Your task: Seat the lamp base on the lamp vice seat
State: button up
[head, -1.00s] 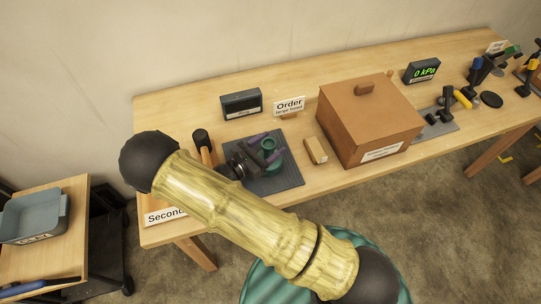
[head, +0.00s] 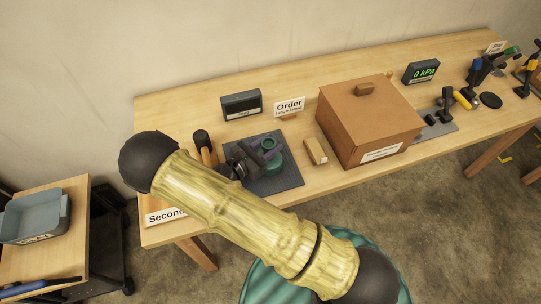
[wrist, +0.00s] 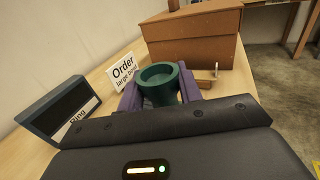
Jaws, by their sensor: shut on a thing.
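My gripper (head: 265,149) has purple fingers and is over the dark mat (head: 290,179) on the bench. In the wrist view the fingers (wrist: 160,95) are shut on a dark green, hollow round part with a wide rim, which I take to be the lamp base (wrist: 158,73). It looks about upright. In the head view green shows between and just below the fingers (head: 273,164). I cannot tell there how much is the base and how much is a seat under it. The lamp vice seat is not clearly visible, and contact with it cannot be judged.
A small wooden block (head: 316,151) and a large brown lidded box (head: 368,120) stand right of the mat. Behind are a dark display box (head: 241,104) and an "Order" sign (head: 289,106). An upright dark-topped tool (head: 201,139) stands to the left.

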jog(key=shift+r+p, duration=0.35)
jog(key=shift+r, duration=0.1)
dwell(0.5)
jog(key=shift+r+p, duration=3.55)
jog(key=shift+r, duration=0.85)
